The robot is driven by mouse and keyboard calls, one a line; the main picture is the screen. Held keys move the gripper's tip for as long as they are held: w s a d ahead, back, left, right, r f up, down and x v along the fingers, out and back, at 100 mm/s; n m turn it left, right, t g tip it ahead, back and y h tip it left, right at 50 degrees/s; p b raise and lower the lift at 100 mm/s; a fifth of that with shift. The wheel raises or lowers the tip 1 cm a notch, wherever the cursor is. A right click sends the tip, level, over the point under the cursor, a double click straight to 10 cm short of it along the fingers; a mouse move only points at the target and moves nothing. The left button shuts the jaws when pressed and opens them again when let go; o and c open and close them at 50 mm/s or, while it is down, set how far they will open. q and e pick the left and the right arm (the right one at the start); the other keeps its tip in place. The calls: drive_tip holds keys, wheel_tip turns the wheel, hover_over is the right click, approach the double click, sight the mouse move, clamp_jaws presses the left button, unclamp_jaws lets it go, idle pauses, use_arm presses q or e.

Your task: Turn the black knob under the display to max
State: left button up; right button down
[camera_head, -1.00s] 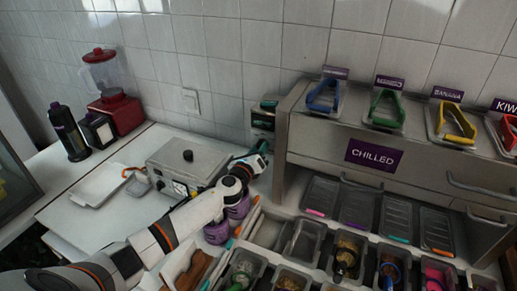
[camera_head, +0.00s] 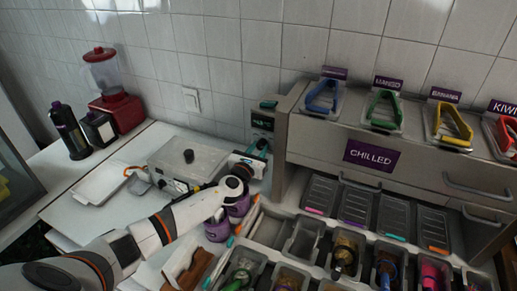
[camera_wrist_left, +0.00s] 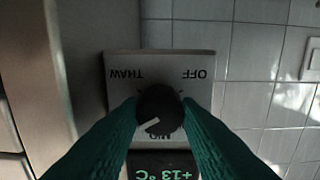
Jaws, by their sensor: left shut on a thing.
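The black knob (camera_wrist_left: 160,112) sits on a pale plate (camera_wrist_left: 160,66) below the display (camera_wrist_left: 160,165) of a small wall unit. The wrist view is upside down. The plate reads THAW and OFF; another label is mostly hidden. The knob's white mark points to the lower left in that view. The display reads +13 °C in green, and it also shows in the head view (camera_head: 262,122). My left gripper (camera_wrist_left: 160,118) is shut on the knob, its teal fingers on either side; in the head view it reaches the unit (camera_head: 258,152). My right gripper is out of view.
A steel box (camera_head: 170,160) with its own knob stands left of the gripper. Purple tubs (camera_head: 217,228) stand under my forearm. The steel CHILLED cabinet (camera_head: 420,175) is close on the right. Topping bins fill the front. A red blender (camera_head: 118,110) is at far left.

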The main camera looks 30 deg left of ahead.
use_arm(q)
drive_tip(key=shift+f, duration=0.15)
drive_tip(key=o, duration=1)
drive_tip(key=shift+c, duration=0.2)
drive_tip(key=s+b, duration=0.2)
drive_tip(key=s, duration=1)
drive_tip(key=shift+d, duration=0.35)
